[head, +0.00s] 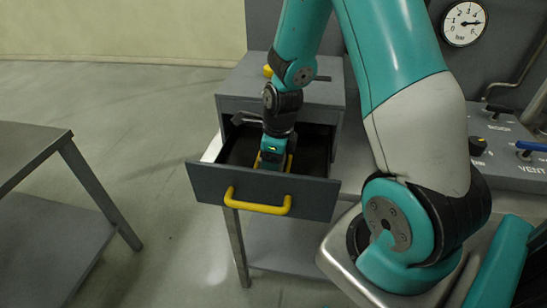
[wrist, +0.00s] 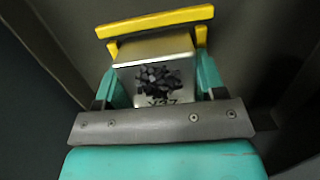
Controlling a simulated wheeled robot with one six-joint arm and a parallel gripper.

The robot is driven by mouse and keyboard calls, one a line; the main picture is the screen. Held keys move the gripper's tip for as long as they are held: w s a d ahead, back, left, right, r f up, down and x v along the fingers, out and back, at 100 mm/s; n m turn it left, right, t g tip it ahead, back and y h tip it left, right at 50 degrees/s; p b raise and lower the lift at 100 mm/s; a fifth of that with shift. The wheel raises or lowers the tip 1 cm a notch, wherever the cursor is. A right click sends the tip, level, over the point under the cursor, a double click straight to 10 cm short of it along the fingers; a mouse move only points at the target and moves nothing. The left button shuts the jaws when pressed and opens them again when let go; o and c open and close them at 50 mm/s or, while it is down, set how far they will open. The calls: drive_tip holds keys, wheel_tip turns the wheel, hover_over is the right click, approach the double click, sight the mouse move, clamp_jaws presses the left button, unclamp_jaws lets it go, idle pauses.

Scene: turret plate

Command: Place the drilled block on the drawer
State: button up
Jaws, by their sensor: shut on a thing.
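The drilled block (wrist: 150,50) is a pale metal block with a cluster of dark marks or holes and lettering on the face towards the wrist camera. My gripper (wrist: 160,82) is shut on it, with a teal finger on each side. In the head view my gripper (head: 272,158) points down into the open grey drawer (head: 205,184), and the block is largely hidden there. I cannot tell whether the block touches the drawer floor.
The drawer has a yellow handle (head: 257,203) on its front and slides from a grey cabinet (head: 245,80). A metal table (head: 30,145) stands at the left. A control panel (head: 515,150) and a gauge (head: 464,23) are at the right. Open floor lies between table and cabinet.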

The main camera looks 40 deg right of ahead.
drive_tip(key=o, duration=1.2)
drive_tip(key=shift+s+f, duration=0.3)
drive_tip(key=shift+f, duration=0.4)
wheel_tip(320, 180, up, 13)
drive_tip(key=p, duration=0.1)
drive_tip(key=s+a+r+n+y, duration=0.1)
drive_tip(key=s+a+r+n, duration=0.2)
drive_tip(key=n, duration=0.9)
drive_tip(key=s+a+r+n+g+y, duration=0.1)
drive_tip(key=s+a+r+n, duration=0.3)
drive_tip(key=s+a+n, duration=0.3)
drive_tip(key=s+a+r+n+y, duration=0.1)
drive_tip(key=s+a+r+n, duration=0.2)
drive_tip(key=a+n, duration=0.7)
drive_tip(key=shift+s+a+r+n, duration=0.1)
drive_tip(key=shift+s+n, duration=0.35)
drive_tip(key=shift+n, duration=0.65)
drive_tip(key=shift+s+a+n, duration=0.15)
drive_tip(key=shift+s+n, duration=0.25)
drive_tip(key=shift+n, duration=0.7)
drive_tip(key=shift+s+a+r+n, duration=0.1)
drive_tip(key=shift+s+n, duration=0.35)
drive_tip(key=shift+n, duration=0.65)
